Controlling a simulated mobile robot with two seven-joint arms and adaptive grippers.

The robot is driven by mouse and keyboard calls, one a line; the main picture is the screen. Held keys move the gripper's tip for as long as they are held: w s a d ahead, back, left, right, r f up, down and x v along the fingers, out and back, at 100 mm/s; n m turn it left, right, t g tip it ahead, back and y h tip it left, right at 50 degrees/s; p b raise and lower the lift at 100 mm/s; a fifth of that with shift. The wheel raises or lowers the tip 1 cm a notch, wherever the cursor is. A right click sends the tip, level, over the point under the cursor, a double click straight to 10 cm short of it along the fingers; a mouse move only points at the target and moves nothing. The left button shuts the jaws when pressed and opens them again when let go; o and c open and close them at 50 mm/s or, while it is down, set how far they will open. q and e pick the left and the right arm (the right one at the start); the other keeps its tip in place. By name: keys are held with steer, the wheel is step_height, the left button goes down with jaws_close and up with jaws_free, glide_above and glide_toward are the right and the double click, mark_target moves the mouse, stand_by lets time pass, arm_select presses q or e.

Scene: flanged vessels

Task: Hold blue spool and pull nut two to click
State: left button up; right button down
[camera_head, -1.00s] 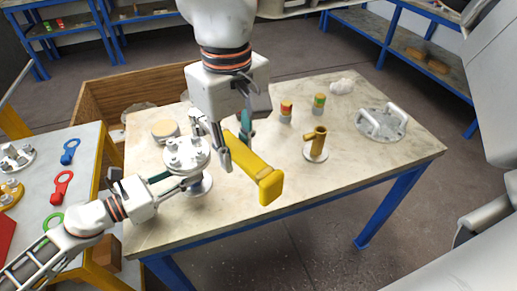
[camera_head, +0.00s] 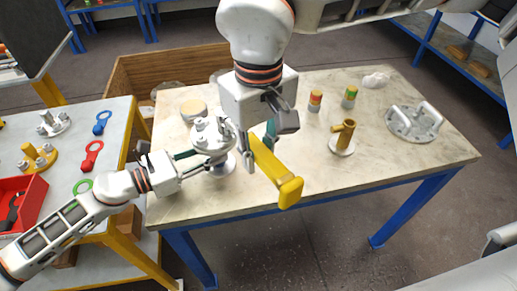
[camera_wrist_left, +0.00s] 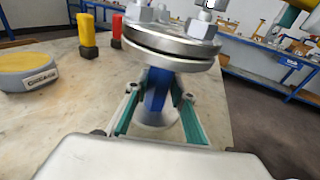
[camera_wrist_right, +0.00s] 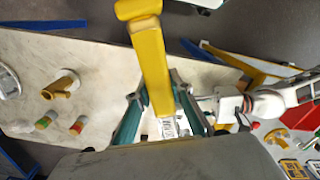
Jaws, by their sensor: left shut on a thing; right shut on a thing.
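The flanged vessel (camera_head: 213,136), grey metal with nuts on its top flange, stands upright on the table. Its blue spool (camera_wrist_left: 156,90) shows below the flange in the left wrist view. My left gripper (camera_head: 207,160) is shut on the blue spool; its pads lie either side of it in the left wrist view (camera_wrist_left: 160,105). My right gripper (camera_head: 259,142) is shut on a yellow bar-shaped tool (camera_head: 275,174), beside the vessel. The tool also shows in the right wrist view (camera_wrist_right: 151,65). Nuts (camera_wrist_left: 141,12) are partly cut off; I cannot tell which is nut two or whether the tool touches one.
On the table (camera_head: 245,198) stand a brass pipe piece (camera_head: 344,136), a handled metal flange (camera_head: 414,122), two small coloured cylinders (camera_head: 315,100) and a round yellow-topped container (camera_head: 193,108). A side table at left holds coloured ring tools (camera_head: 92,155) and a red tray (camera_head: 20,205).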

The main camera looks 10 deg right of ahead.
steer(key=shift+f, duration=0.2)
steer(key=shift+f, duration=0.85)
steer(key=shift+f, duration=0.15)
arm_select(q)
steer(key=o, duration=1.1)
steer(key=shift+c, duration=0.2)
arm_select(e)
steer(key=shift+m, duration=0.8)
steer(key=r, duration=0.1)
steer(key=a+r, duration=0.1)
steer(key=r, duration=0.3)
steer(key=shift+s+a, duration=0.25)
steer(key=shift+a, duration=0.1)
arm_select(q)
steer(key=shift+a, duration=0.1)
